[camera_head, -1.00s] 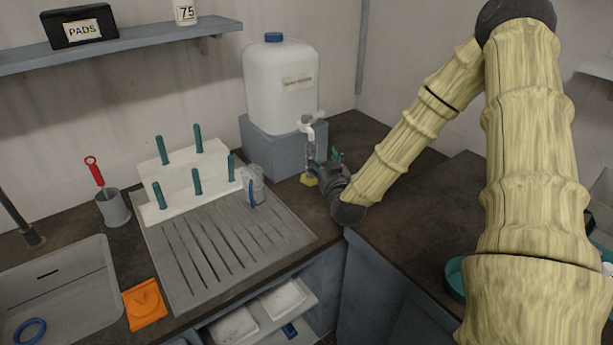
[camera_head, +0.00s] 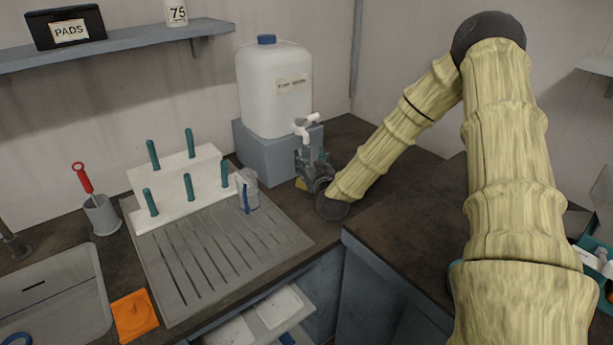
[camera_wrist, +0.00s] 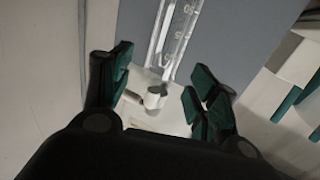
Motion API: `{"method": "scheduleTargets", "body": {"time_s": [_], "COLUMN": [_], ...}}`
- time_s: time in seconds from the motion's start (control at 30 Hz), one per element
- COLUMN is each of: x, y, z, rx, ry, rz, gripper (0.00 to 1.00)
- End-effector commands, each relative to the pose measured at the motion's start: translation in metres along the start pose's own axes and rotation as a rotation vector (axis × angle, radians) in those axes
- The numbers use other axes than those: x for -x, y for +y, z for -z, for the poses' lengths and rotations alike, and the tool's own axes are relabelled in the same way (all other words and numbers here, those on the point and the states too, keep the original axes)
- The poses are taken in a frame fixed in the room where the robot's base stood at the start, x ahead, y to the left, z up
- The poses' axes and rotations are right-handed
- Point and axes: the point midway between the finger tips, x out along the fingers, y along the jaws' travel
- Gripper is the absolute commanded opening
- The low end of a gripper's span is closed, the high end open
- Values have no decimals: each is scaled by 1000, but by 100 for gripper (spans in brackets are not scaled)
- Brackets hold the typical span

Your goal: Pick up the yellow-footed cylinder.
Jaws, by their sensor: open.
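The yellow-footed cylinder stands on the dark counter beneath the white tap (camera_head: 303,127). In the head view only a bit of its yellow foot (camera_head: 300,184) shows, and my gripper hides most of the rest. In the wrist view a clear graduated cylinder (camera_wrist: 178,38) with white marks shows beyond and between my fingers. My gripper (camera_head: 308,160) is low beside the cylinder, just below the tap. In the wrist view my gripper (camera_wrist: 163,88) is open, with its teal fingertips apart. Whether the fingers touch the cylinder cannot be told.
The white jug (camera_head: 272,90) stands on a grey block (camera_head: 262,160) close behind. A clear vessel with a blue handle (camera_head: 248,190) stands on the drainboard (camera_head: 190,275), near the pegged rack (camera_head: 207,165).

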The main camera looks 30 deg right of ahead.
Motion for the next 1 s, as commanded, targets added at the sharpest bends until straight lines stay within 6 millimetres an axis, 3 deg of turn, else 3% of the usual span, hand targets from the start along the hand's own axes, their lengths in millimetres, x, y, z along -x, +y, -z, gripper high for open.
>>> {"method": "scheduleTargets", "body": {"time_s": [0.4, 0.73, 1.0], "x": [-42, -47, -47], "y": [0, 0, 0], "z": [-6, -6, -6], "rx": [0, 0, 0], "ry": [0, 0, 0], "rz": [-1, -1, -1], "gripper": [60, 60, 11]}}
